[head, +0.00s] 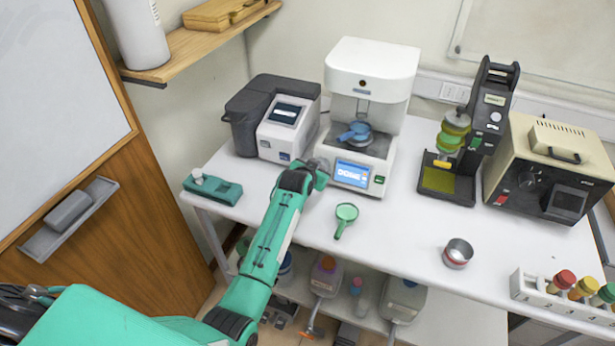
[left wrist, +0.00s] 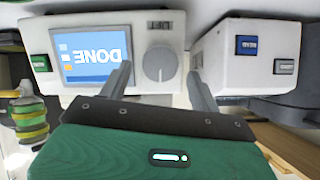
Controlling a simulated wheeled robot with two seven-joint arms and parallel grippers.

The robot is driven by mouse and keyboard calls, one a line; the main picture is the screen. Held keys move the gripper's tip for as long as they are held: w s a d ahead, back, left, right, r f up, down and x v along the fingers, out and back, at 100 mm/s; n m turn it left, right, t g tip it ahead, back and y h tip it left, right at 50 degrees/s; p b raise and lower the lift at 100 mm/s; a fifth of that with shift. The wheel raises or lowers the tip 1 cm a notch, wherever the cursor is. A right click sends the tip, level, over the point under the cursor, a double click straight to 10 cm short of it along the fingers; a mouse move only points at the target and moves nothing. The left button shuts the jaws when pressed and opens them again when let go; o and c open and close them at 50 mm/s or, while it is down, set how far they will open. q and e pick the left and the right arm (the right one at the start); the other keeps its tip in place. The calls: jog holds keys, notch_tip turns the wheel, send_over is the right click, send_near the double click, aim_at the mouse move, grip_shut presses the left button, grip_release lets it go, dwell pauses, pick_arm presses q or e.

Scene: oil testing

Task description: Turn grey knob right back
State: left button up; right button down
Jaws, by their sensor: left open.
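The grey knob (left wrist: 160,63) is on the front of the white machine (head: 372,70), beside its blue screen (head: 352,174). In the left wrist view the picture is upside down and the screen (left wrist: 92,55) reads DONE. My left gripper (left wrist: 160,72) is open, one finger on each side of the knob. Gaps show between the fingers and the knob, so it does not look gripped. In the head view my left gripper (head: 319,170) is at the machine's lower left front corner and hides the knob. The right gripper is not in view.
A grey and white device (head: 278,118) stands close left of the machine. A blue pan (head: 355,132) sits inside the machine. A green scoop (head: 345,215) and a metal cup (head: 458,252) lie on the white table (head: 400,228). A green case (head: 212,188) is at the left edge.

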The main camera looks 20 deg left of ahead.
pick_arm(q)
jog(key=b+v, duration=0.2)
jog(key=v, duration=0.9)
jog(key=shift+s+r+b, duration=0.15)
jog(key=shift+s+b, duration=0.2)
jog(key=s+f+g, duration=0.3)
jog(key=s, duration=1)
jog(key=s+f+g, duration=0.3)
jog(key=s+f, duration=0.1)
jog(key=s, duration=0.9)
jog(key=s+f+g, duration=0.3)
jog(key=s, duration=0.9)
notch_tip(320, 180, down, 30)
jog(key=b, duration=0.1)
jog(key=s+a+f+g, duration=0.1)
jog(key=s+f, duration=0.8)
jog(key=f, duration=0.2)
jog(key=s+a+f+g+b, duration=0.1)
jog(key=s+a+f, duration=0.1)
jog(key=s+f, duration=0.8)
jog(key=shift+s+a+f, duration=0.25)
jog(key=shift+s+f, duration=0.1)
jog(key=shift+f, duration=0.55)
